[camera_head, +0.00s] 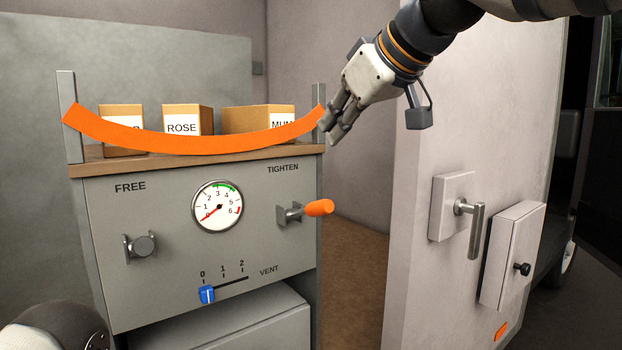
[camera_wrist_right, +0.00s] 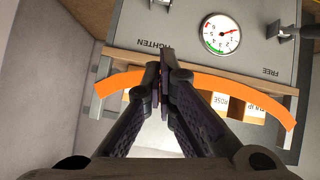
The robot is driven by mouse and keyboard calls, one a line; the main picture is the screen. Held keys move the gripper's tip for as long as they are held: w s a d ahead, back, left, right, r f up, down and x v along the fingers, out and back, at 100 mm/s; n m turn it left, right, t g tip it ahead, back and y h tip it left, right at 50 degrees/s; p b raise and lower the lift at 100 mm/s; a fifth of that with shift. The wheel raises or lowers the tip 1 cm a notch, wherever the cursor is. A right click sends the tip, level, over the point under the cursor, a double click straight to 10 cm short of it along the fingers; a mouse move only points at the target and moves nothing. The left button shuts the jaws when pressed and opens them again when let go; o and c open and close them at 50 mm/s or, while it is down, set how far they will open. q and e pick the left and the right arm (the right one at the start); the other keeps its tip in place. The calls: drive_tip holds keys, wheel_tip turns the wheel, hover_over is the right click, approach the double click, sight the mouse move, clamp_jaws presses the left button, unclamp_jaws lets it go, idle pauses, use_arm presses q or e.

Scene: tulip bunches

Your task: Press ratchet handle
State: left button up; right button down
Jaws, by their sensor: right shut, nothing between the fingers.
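The ratchet handle, an orange grip (camera_head: 319,208) on a grey bracket (camera_head: 291,214), sticks out from the grey panel (camera_head: 160,190) below the word TIGHTEN. My right gripper (camera_head: 333,137) is shut and empty. In the head view it shows above the handle, near the right end of the orange strap (camera_head: 200,144), apart from the handle. In the right wrist view, turned upside down, my closed fingertips (camera_wrist_right: 162,80) overlap the orange strap (camera_wrist_right: 212,84). The orange grip does not show clearly there. My left gripper is not in view.
Boxes labelled ROSE (camera_head: 182,119) and others stand behind the sagging strap on a wooden shelf (camera_head: 195,158). The gauge (camera_head: 218,207) needle points near 0. The blue vent slider (camera_head: 207,294) is at 0. An open door (camera_head: 425,140) with a lever (camera_head: 475,228) stands right.

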drive_tip(key=shift+f, duration=0.1)
drive_tip(key=b, duration=0.1)
hover_over(314, 201)
drive_tip(key=a, duration=0.1)
drive_tip(key=f, duration=0.4)
drive_tip(key=w+f, duration=0.1)
drive_tip(key=f, duration=0.1)
drive_tip(key=shift+f, duration=0.35)
drive_tip(key=shift+s+d+f+p, duration=0.3)
drive_tip(key=shift+s+d+f, duration=0.2)
drive_tip(key=shift+f, duration=0.1)
drive_tip(key=shift+s+d+f, duration=0.15)
drive_tip(key=shift+d+f, duration=0.1)
drive_tip(key=shift+f, duration=0.3)
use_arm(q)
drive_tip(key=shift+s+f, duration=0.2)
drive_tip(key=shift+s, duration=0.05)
use_arm(e)
drive_tip(key=shift+f, duration=0.25)
